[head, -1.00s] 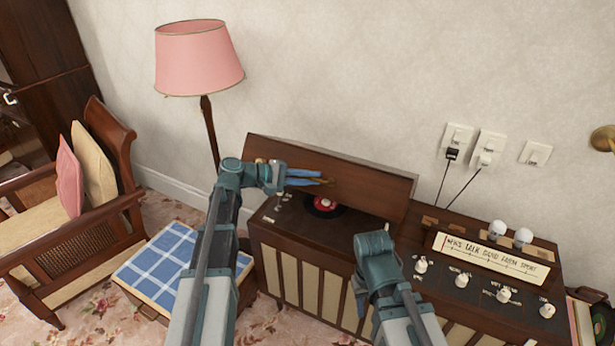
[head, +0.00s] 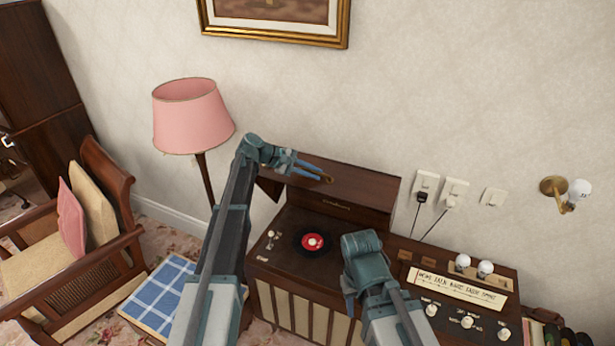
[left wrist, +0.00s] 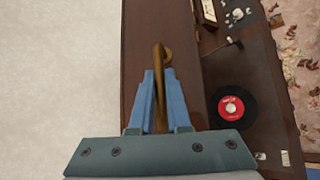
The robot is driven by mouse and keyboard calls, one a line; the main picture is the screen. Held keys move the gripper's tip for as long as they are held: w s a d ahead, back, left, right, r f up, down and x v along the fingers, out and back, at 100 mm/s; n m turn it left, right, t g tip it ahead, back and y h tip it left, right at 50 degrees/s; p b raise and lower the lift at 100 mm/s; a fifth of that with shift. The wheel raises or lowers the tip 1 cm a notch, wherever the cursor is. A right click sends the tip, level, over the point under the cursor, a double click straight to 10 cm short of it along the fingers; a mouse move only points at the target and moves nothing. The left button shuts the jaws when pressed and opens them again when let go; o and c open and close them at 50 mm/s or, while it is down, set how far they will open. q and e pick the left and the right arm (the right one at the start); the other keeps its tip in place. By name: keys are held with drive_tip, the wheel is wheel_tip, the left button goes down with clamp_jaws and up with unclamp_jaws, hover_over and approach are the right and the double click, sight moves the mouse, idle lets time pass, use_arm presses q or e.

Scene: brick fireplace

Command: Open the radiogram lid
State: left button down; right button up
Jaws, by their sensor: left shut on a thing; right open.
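The radiogram (head: 285,270) stands against the wall with its dark wooden lid (head: 370,186) raised steeply, baring the record deck. A red-centred record (head: 312,242) lies on the deck. My left gripper (head: 318,172) is at the lid's upper part, its blue fingers shut on a brass handle (left wrist: 167,52). In the left wrist view the handle stands out between the fingers (left wrist: 157,85), with the lid (left wrist: 140,30) behind it. My right gripper (head: 349,298) is open and empty, low in front of the radiogram; its fingers are partly hidden by its own wrist.
A pink floor lamp (head: 190,118) stands left of the radiogram, near my left arm. A blue checked stool (head: 160,295) and a wooden armchair (head: 110,270) are at the left. Wall plugs (head: 422,197) with cords and a control panel (head: 450,312) with knobs are at the right.

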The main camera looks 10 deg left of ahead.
use_arm(q)
drive_tip(key=shift+n+g+y, duration=0.3)
drive_tip(key=shift+g+y, duration=0.1)
drive_tip(key=shift+g, duration=0.1)
drive_tip(key=w+r+p, duration=0.1)
drive_tip(key=w+r, duration=0.1)
drive_tip(key=w+d+r+p, duration=0.1)
drive_tip(key=w+p, duration=0.1)
drive_tip(key=w, duration=0.1)
drive_tip(key=w+d+r+p, duration=0.1)
drive_tip(key=w+r+p, duration=0.1)
drive_tip(key=w, duration=0.1)
drive_tip(key=shift+r, duration=0.3)
drive_tip(key=shift+w+d+r+p, duration=0.25)
drive_tip(key=shift+w+p, duration=0.1)
drive_tip(key=shift+w, duration=0.1)
drive_tip(key=shift+w+d+r+p, duration=0.1)
drive_tip(key=shift+w+r+p, duration=0.1)
drive_tip(key=shift+w+p, duration=0.15)
drive_tip(key=shift+w, duration=0.1)
drive_tip(key=c, duration=0.9)
unclamp_jaws()
